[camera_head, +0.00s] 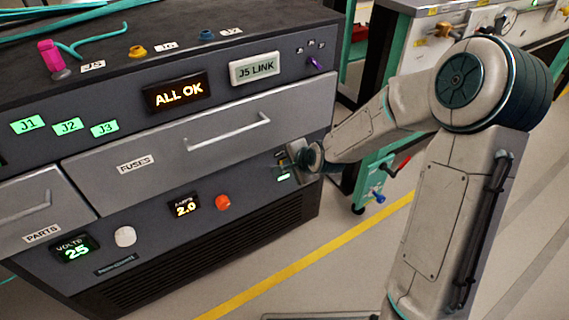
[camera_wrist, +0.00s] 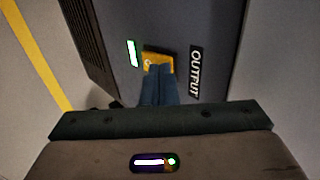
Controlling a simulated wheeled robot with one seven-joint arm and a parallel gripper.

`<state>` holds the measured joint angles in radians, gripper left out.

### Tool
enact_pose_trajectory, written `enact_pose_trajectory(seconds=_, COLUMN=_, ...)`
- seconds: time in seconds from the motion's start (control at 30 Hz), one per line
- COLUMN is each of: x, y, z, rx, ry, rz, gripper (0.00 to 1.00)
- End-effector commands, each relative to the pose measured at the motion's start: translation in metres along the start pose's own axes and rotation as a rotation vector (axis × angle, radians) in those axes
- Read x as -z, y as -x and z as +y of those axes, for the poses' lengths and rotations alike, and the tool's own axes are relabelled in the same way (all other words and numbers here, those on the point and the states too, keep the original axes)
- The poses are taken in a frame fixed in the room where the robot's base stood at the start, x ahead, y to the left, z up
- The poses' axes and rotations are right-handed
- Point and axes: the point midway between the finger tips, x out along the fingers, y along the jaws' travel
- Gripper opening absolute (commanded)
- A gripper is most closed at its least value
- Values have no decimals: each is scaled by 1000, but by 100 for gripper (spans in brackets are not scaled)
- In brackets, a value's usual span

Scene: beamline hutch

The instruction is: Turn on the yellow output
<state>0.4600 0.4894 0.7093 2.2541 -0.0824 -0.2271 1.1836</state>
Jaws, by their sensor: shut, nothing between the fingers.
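The yellow output switch (camera_wrist: 158,53) is on the dark cabinet front in the wrist view, beside a white OUTPUT label (camera_wrist: 196,73). A lit green indicator (camera_wrist: 132,53) is on its other side; the green light also shows in the head view (camera_head: 284,177). My gripper (camera_wrist: 159,70) is shut and empty, its blue-grey fingertips over the lower part of the yellow switch. I cannot tell whether they press on it. In the head view, my gripper (camera_head: 300,158) is at the right end of the cabinet front and hides the switch.
The cabinet has a FUSES drawer (camera_head: 180,145) with a bar handle, an ALL OK display (camera_head: 177,92), a VOLTS display (camera_head: 76,249) reading 25 and an orange knob (camera_head: 223,202). A teal cart (camera_head: 375,175) stands behind my arm. The floor to the right is clear.

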Motion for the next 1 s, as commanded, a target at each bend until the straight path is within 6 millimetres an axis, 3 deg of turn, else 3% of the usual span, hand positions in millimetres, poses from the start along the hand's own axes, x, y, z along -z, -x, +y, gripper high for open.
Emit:
enact_pose_trajectory(seconds=0.5, x=-1, y=11, z=-12, rx=0, ry=1, rz=-2, gripper=0)
enact_pose_trajectory(seconds=1.0, x=0, y=18, z=-8, rx=-1, ry=1, rz=-3, gripper=0)
